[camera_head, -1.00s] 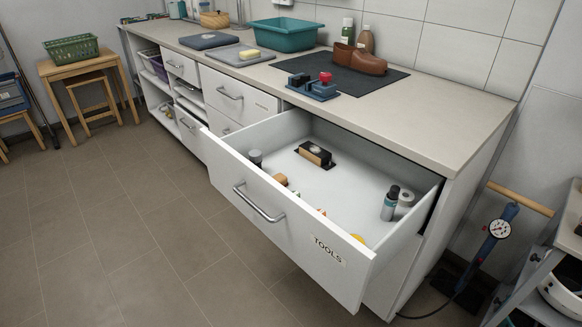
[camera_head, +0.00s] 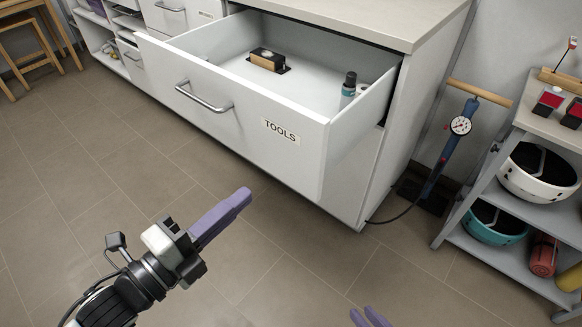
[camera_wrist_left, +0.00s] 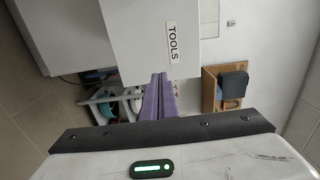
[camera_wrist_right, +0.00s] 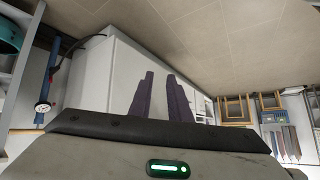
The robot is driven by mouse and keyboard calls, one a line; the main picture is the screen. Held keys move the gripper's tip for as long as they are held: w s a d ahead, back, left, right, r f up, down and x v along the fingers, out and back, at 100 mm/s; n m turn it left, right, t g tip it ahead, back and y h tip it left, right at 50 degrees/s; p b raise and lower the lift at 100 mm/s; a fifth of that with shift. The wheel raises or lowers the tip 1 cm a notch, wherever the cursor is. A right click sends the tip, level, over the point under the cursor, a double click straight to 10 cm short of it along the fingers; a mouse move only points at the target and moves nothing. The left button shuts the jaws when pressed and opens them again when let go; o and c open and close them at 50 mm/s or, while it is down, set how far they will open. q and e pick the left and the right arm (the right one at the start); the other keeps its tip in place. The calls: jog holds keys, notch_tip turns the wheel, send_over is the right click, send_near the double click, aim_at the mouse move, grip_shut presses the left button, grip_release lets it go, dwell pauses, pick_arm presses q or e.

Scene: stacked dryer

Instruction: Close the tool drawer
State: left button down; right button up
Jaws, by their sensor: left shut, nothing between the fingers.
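The tool drawer (camera_head: 310,158) is pulled far out of the white cabinet, its front marked TOOLS (camera_head: 280,131). Its bar handle (camera_head: 203,97) is on the left half of the front. In the left wrist view the drawer front (camera_wrist_left: 145,50) and label are just beyond the fingers. My left gripper (camera_head: 244,194) is shut and empty, in front of and below the drawer, apart from it. Its purple fingers (camera_wrist_left: 160,80) lie together. My right gripper (camera_head: 368,317) barely shows at the bottom edge. In the right wrist view its fingers (camera_wrist_right: 161,78) are open with a gap, with nothing between them.
In the drawer are a block-like tool (camera_head: 267,60) and a bottle (camera_head: 348,88). Right of the cabinet stand a floor pump (camera_head: 452,135) with a hose and a grey shelf cart (camera_head: 550,215) holding helmets. The tiled floor (camera_head: 110,170) in front is clear.

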aim_at(294, 154)
pick_arm(q)
jog(key=b+x, duration=0.1)
jog(key=x, duration=1.1)
jog(key=shift+d, duration=0.1)
jog(key=shift+w, duration=0.1)
